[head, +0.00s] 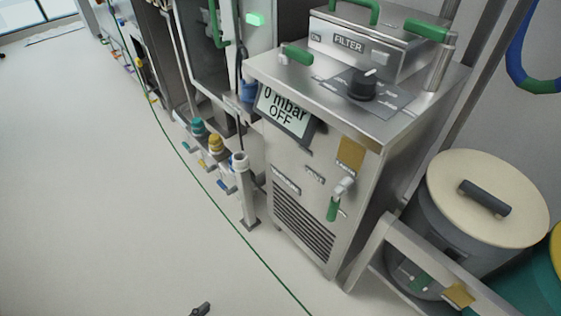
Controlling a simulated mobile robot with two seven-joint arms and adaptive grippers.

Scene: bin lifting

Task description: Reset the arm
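A small dark piece (202,309) shows at the bottom edge in the head view, left of the middle. It looks like the tip of my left gripper, but too little shows to tell whether it is open or shut. Nothing is seen held at it, and pale floor surrounds it. The rest of that arm is out of the frame. My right gripper and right arm are not in view.
A steel cabinet (300,190) with a "0 mbar OFF" display and a FILTER box (362,42) on top stands right of centre. A grey bin (440,225) with a cream lid (490,190) stands behind a metal rail at right. Pale floor (90,200) is clear at left.

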